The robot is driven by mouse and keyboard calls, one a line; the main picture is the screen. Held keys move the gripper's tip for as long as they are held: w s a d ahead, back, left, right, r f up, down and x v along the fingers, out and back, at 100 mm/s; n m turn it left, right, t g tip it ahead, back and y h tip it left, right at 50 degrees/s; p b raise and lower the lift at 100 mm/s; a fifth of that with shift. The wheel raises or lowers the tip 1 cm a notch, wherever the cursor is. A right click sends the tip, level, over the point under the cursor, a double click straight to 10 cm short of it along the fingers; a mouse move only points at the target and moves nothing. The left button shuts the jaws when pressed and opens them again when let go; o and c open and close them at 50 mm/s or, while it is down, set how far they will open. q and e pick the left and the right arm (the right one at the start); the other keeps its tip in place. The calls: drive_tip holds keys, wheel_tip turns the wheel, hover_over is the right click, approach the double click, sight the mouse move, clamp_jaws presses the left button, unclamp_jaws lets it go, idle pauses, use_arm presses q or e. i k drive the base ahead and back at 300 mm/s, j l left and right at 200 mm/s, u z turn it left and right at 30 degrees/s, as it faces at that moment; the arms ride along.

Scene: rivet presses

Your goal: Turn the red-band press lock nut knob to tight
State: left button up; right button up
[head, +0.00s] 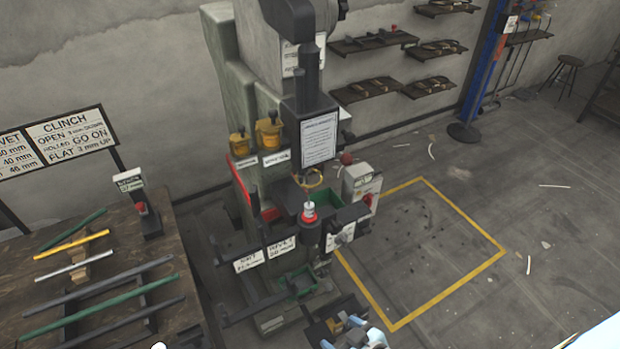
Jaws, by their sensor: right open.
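The press (222,75) is a tall grey-green machine with a red band (243,192) down its left side. Its dark head carries a printed sheet, and a yellow ring hangs below it. A red-ringed part with a white top (309,213) sits under the head. A small round grey knob (345,236) shows beside a label to its right. I cannot tell from the picture which part is the lock nut or how tight it is. My right gripper (352,339) is open at the bottom edge, below and apart from the press.
A wooden bench (190,315) with coloured bars stands at left, with a sign behind it. Yellow pots (268,133) and a grey control box (361,186) are on the press.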

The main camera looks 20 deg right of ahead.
sight(364, 230)
drive_tip(key=z, duration=1.05)
